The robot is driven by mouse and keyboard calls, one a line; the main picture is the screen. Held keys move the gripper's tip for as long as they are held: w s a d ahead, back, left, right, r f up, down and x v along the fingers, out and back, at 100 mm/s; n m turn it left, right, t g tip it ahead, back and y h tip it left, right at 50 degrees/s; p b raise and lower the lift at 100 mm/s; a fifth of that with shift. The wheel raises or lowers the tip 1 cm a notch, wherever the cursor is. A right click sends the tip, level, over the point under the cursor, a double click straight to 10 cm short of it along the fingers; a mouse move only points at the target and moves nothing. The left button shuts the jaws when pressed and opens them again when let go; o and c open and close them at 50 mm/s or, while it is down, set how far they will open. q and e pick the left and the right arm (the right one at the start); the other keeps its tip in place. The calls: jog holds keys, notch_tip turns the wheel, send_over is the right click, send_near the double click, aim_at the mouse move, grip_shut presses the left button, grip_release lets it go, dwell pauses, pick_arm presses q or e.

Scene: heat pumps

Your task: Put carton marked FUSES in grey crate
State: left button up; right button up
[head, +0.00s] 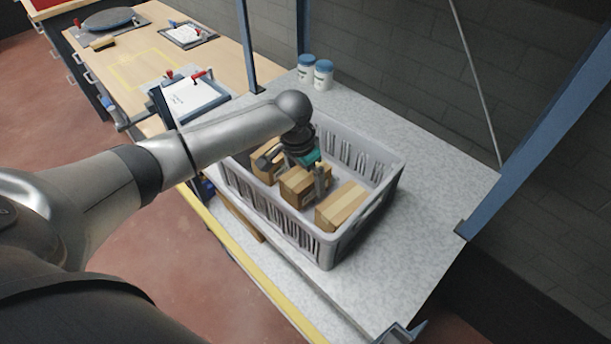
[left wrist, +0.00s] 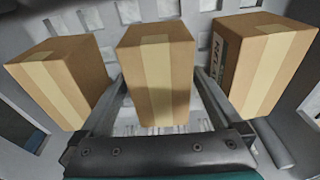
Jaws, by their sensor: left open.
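The grey crate (head: 347,243) stands on a speckled shelf and holds three brown cartons in a row. My left gripper (head: 294,170) reaches down into the crate, open. Its fingers stand on either side of the middle carton (head: 303,187), which shows between them in the left wrist view (left wrist: 158,75). I cannot tell whether they touch it. One end carton (head: 341,205) and the other end carton (head: 266,160) sit beside it. In the left wrist view the right-hand carton (left wrist: 262,65) has a dark label, partly turned away. I cannot read FUSES on any carton.
Two white jars with blue lids (head: 315,72) stand behind the crate. Blue uprights (head: 545,130) frame the shelf. A wooden bench (head: 135,62) with clipboards (head: 190,95) lies to the left. The shelf right of the crate is clear.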

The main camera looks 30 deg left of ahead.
aim_at(300, 177)
pick_arm(q)
notch_tip(300, 177, up, 12)
jog(key=s+p, duration=0.1)
jog(key=p, duration=0.1)
jog(key=shift+s+a, duration=0.3)
jog(key=shift+s, duration=0.05)
dwell(1.3)
